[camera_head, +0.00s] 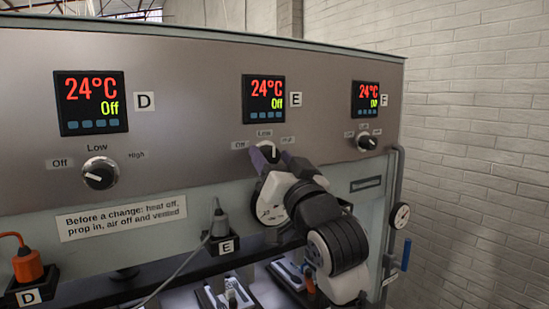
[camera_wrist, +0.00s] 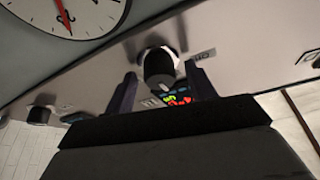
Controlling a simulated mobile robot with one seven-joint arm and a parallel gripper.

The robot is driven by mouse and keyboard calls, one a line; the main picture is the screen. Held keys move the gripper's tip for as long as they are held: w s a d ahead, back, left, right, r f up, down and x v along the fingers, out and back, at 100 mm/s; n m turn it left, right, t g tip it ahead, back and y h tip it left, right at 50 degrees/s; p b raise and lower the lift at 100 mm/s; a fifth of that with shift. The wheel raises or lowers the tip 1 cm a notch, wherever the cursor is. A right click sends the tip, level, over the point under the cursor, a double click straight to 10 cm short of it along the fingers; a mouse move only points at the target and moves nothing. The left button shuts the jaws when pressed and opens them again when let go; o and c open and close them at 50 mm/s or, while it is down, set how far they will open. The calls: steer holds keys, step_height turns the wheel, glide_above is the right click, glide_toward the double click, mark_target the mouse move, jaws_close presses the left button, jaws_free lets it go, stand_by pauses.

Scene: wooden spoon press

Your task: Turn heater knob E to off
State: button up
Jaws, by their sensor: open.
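Heater knob E (camera_head: 272,151) is on the grey panel under display E (camera_head: 263,99), which reads 24°C in red and Off in green. Labels Off (camera_head: 240,145), Low and High surround the knob. My gripper (camera_head: 268,157) is at the knob and hides much of it; a white mark on the knob seems to point roughly up. In the wrist view the dark round knob (camera_wrist: 159,66) sits between the two open fingers of my gripper (camera_wrist: 160,76). Gaps show beside it; I cannot tell whether a finger touches it.
Knob D (camera_head: 99,174) is to the left and knob F (camera_head: 367,142) to the right. A plug E (camera_head: 219,222) with a cable hangs below. A gauge (camera_head: 400,216) and pipe stand at the panel's right edge. A white brick wall (camera_head: 480,150) is beyond.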

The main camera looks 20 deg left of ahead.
steer(key=c, duration=1)
steer(key=shift+o, duration=0.2)
steer(key=shift+f+n+b, duration=0.1)
steer(key=shift+n+b, duration=0.2)
steer(key=n+g+y+b, duration=0.1)
steer(key=n, duration=0.1)
steer(key=shift+d+f+n+b, duration=0.1)
steer(key=shift+n+b, duration=0.2)
steer(key=shift+b, duration=0.05)
steer(key=n+g+b, duration=0.1)
steer(key=n, duration=0.1)
steer(key=n+g+y+b, duration=0.1)
steer(key=n, duration=0.2)
steer(key=shift+y+b, duration=0.3)
steer(key=shift+b, duration=0.05)
steer(key=n+g+b, duration=0.1)
steer(key=n+g, duration=0.2)
steer(key=n, duration=0.2)
steer(key=shift+w+y, duration=0.1)
steer(key=shift+y, duration=0.3)
steer(key=shift+r+n+g+b, duration=0.2)
steer(key=shift+n+g, duration=0.2)
steer(key=shift+n, duration=0.55)
steer(key=shift+r+n+g+b, duration=0.15)
steer(key=shift+n+g, duration=0.25)
steer(key=shift+n, duration=0.55)
steer(key=shift+f, duration=0.1)
